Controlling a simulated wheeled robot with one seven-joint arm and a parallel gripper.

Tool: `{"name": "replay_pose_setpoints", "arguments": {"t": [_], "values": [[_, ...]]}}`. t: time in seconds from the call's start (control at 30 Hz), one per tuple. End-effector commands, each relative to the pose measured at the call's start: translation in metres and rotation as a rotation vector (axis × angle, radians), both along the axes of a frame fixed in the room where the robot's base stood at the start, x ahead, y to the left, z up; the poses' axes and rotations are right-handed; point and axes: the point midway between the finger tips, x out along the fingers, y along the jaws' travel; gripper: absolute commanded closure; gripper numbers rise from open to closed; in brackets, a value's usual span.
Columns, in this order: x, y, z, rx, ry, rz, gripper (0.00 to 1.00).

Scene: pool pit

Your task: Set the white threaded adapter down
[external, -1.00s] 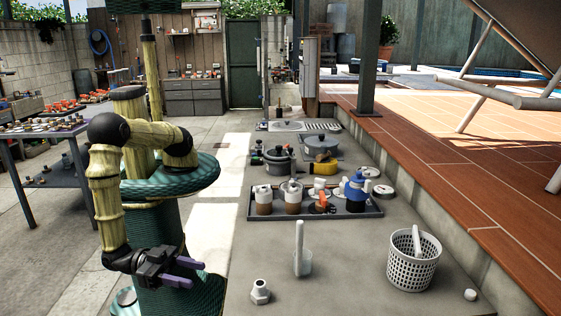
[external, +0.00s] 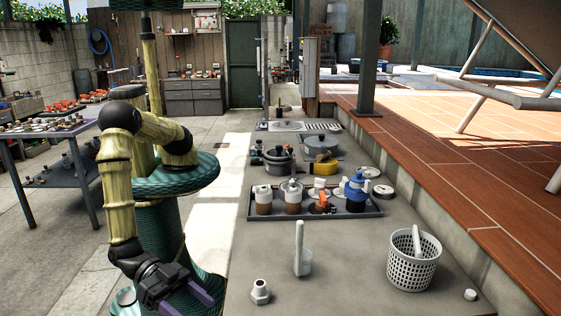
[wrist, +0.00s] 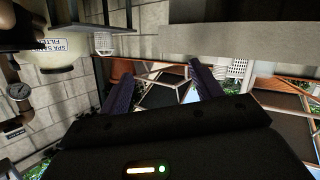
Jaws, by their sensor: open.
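The white threaded adapter (external: 260,292) stands on the grey ledge (external: 345,290) near its front left corner, with a hexagonal part at its base. Nothing holds it. My gripper (external: 188,303) is left of the adapter and apart from it, with its purple fingers angled down and right. The jaws are open and empty. In the wrist view both fingers of my gripper (wrist: 165,80) stand apart with only distant background between them. I cannot make out the adapter in that view.
A white upright piece (external: 301,250) stands behind the adapter. A white perforated basket (external: 413,262) and a small white cap (external: 470,294) are to the right. A dark tray (external: 345,212) with several bottles and a blue valve lies farther back. The ledge between adapter and basket is clear.

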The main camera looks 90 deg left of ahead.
Motion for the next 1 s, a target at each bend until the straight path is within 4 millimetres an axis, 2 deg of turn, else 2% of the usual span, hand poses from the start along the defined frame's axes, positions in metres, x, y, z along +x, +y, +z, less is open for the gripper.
{"name": "replay_pose_setpoints", "arguments": {"t": [0.03,0.2,0.4,0.5,0.63,0.77,0.87,1.0], "values": [[0.004,-0.014,0.006,-0.014,0.051,-0.035,0.35],[0.010,-0.052,0.016,-0.018,0.213,-0.161,0.35],[0.017,-0.080,0.036,0.026,0.377,-0.297,0.35],[0.021,-0.086,0.048,0.070,0.450,-0.354,0.35],[0.029,-0.086,0.064,0.146,0.533,-0.410,0.35],[0.041,-0.075,0.082,0.241,0.606,-0.443,0.35],[0.053,-0.061,0.097,0.325,0.657,-0.448,0.35],[0.074,-0.033,0.120,0.452,0.723,-0.425,0.35]]}}
